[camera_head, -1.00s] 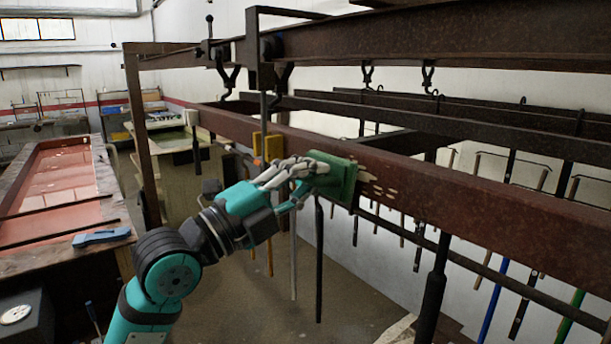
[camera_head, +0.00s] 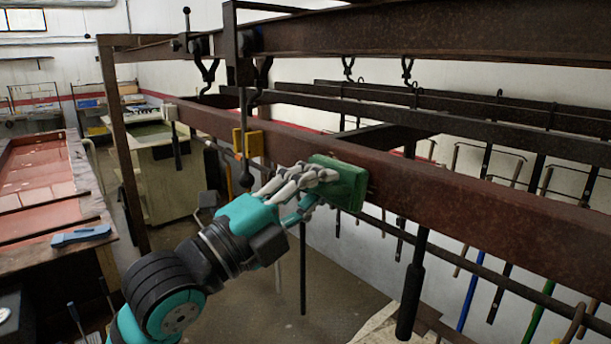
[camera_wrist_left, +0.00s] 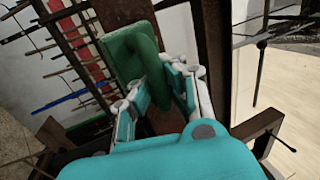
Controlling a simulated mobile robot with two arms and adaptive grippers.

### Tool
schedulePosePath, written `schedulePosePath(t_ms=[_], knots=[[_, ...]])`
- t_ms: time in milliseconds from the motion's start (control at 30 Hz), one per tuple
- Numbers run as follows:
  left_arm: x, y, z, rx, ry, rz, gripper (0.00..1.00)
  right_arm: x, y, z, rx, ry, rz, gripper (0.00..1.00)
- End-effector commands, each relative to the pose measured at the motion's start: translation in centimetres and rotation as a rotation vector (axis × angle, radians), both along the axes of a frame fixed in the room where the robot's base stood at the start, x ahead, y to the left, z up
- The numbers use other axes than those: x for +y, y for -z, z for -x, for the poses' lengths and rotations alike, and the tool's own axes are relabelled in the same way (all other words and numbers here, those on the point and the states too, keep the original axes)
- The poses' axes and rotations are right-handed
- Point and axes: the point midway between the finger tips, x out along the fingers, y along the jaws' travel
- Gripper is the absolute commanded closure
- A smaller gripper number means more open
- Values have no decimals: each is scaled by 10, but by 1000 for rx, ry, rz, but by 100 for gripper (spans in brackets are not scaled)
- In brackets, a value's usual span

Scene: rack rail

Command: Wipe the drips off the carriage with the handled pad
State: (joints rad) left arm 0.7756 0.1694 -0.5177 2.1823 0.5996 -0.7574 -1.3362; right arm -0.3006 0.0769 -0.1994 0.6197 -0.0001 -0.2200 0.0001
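The green handled pad (camera_head: 341,183) is against the face of a long rust-brown beam (camera_head: 463,208), which I take to be the carriage. My left gripper (camera_head: 303,181) reaches in from the left and is shut on the pad's handle. In the left wrist view the green pad (camera_wrist_left: 128,54) shows with its handle between the fingers (camera_wrist_left: 166,86). The beam's surface behind the pad is hidden. My right gripper is not in view.
A yellow bracket (camera_head: 254,143) sits on the beam left of the gripper. Dark hooks (camera_head: 407,72) hang from the upper rail (camera_head: 420,32). Several rods and tools hang below and behind the beam.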

Motion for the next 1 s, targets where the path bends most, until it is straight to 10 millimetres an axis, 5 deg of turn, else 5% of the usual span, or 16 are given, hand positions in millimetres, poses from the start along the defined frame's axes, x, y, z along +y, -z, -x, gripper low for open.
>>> schedulePosePath(t_ms=[1000], knots=[[-35,-1,46,-2,0,-3,100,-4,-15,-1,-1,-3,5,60]])
